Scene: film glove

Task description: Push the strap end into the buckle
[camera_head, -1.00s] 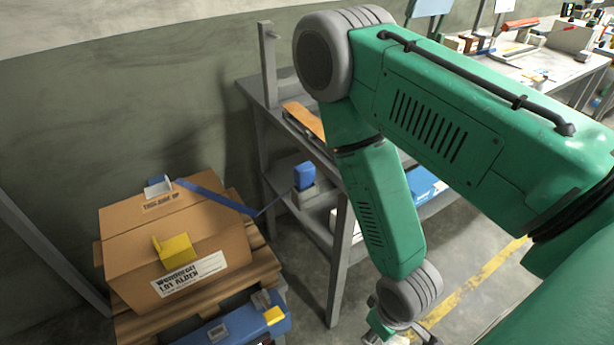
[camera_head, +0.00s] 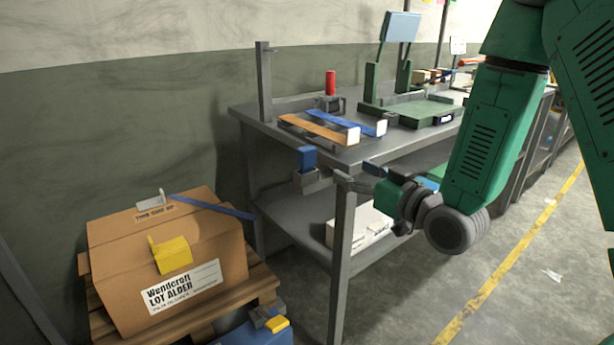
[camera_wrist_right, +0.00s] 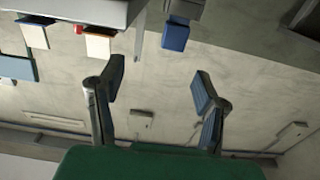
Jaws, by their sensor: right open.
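A blue strap (camera_head: 212,206) lies over the top of a cardboard box (camera_head: 120,240) and sticks out past its right edge. My left gripper is not in view.
The grey bench (camera_head: 385,148) holds an orange strap (camera_head: 315,128), another blue strap (camera_head: 345,119), a red cylinder (camera_head: 331,83) and a green fixture (camera_head: 415,110). The box rests on a wooden pallet (camera_head: 262,280). A white carton (camera_head: 362,226) sits on the lower shelf.

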